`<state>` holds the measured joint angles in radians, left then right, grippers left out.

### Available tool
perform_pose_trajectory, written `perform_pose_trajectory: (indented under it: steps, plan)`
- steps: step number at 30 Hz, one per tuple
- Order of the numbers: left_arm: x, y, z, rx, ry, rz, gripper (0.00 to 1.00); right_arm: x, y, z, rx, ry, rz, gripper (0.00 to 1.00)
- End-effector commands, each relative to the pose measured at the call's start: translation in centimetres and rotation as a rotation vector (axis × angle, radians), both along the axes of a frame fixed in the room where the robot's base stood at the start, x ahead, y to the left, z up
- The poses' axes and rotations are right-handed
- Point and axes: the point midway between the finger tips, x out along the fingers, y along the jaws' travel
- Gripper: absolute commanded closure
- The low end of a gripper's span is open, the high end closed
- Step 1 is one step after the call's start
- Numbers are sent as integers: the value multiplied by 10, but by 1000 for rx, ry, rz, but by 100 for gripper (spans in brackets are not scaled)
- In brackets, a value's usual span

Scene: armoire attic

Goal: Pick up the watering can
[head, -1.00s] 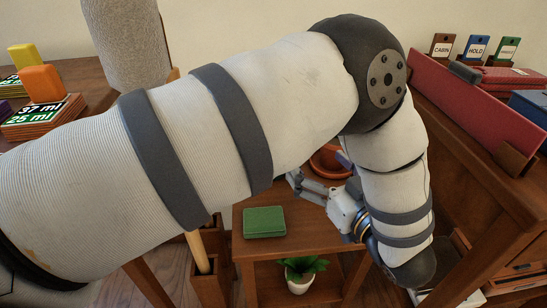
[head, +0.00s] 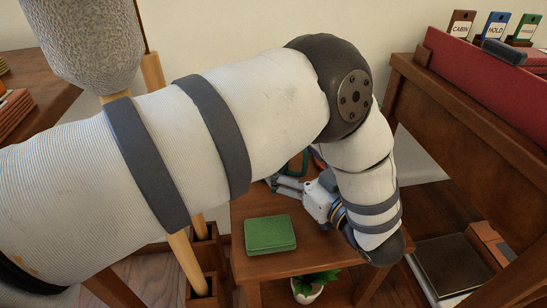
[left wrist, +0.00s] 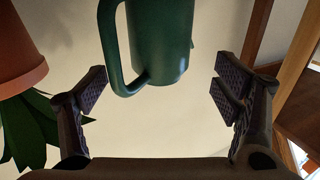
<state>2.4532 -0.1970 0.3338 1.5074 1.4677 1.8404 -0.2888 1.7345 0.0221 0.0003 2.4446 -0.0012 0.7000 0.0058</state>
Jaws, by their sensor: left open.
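The dark green watering can (left wrist: 163,40) shows in the left wrist view, which appears upside down. Its body and curved handle lie ahead of and between my left gripper's fingers, with its far part cut off by the top edge. My left gripper (left wrist: 160,80) is open, its fingers spread to both sides of the can, not closed on it. In the head view, my left gripper (head: 284,184) is over the small wooden table, beside a partly visible green curved piece (head: 297,163), likely the can. My left arm hides the rest. My right gripper is not in view.
A green box-like block (head: 270,234) lies on the small table (head: 310,246). A potted plant (head: 308,290) stands below. A terracotta pot (left wrist: 20,55) with leaves is close beside the left gripper. A wooden desk (head: 480,120) with a red panel stands at right.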

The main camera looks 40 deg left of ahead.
Motion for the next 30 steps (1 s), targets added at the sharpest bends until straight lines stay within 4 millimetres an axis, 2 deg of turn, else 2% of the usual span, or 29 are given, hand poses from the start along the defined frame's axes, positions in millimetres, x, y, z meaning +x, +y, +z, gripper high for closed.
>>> perform_pose_trajectory:
  steps: [3,6,14,22,23,30]
  plan:
    - [7,26,-1,1,1,4,17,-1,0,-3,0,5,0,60]
    - [12,41,0,1,-1,2,17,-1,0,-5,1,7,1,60]
    - [14,46,1,0,-1,0,17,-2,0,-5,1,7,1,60]
    - [13,46,0,0,-1,0,76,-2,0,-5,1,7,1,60]
    - [13,46,0,0,-1,0,80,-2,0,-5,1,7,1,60]
    - [14,46,2,3,-5,0,80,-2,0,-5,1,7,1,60]
